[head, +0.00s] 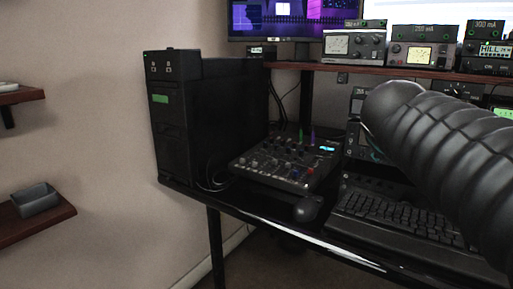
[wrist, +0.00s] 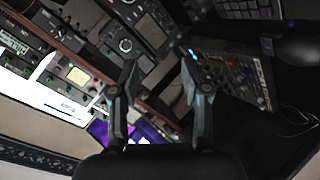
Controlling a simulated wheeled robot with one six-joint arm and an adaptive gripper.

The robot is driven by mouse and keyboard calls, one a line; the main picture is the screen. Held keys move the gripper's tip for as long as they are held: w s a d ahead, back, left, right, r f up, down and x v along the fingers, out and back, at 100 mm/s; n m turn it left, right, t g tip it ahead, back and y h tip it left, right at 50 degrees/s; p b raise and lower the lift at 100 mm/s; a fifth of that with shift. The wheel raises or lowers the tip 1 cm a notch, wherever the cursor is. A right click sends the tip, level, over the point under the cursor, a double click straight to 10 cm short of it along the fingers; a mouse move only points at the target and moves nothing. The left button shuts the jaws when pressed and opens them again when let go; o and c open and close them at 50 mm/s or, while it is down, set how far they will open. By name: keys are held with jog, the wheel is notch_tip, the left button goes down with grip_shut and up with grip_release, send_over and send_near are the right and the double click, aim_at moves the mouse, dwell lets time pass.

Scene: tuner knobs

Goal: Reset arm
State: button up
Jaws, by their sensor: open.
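My arm (head: 440,150) shows at the right of the head view as a dark ribbed sleeve, reaching in front of the radio gear and above the keyboard. My gripper is hidden in the head view. In the wrist view my gripper (wrist: 162,92) is open, its two fingers apart with nothing between them. A mixer (head: 285,163) with several knobs and a small lit display lies on the black desk. It also shows in the wrist view (wrist: 235,75), to the right of the fingers, apart from them as far as I can tell.
A black computer tower (head: 185,120) stands on the left of the desk. A mouse (head: 306,209) and keyboard (head: 400,215) lie at the front. Wall shelves (head: 35,220) are at far left.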

jog(key=s+a+f+m+g+y, duration=0.2)
jog(key=s+a+f, duration=0.3)
jog(key=s+f, duration=0.4)
jog(key=s+a+f+m+g+y, duration=0.2)
jog(key=s+f, duration=0.7)
jog(key=f, duration=0.7)
jog(key=a+g+y, duration=0.1)
jog(key=a+y, duration=0.1)
jog(key=a, duration=0.1)
jog(key=shift+a+f, duration=0.15)
jog(key=shift+f, duration=0.2)
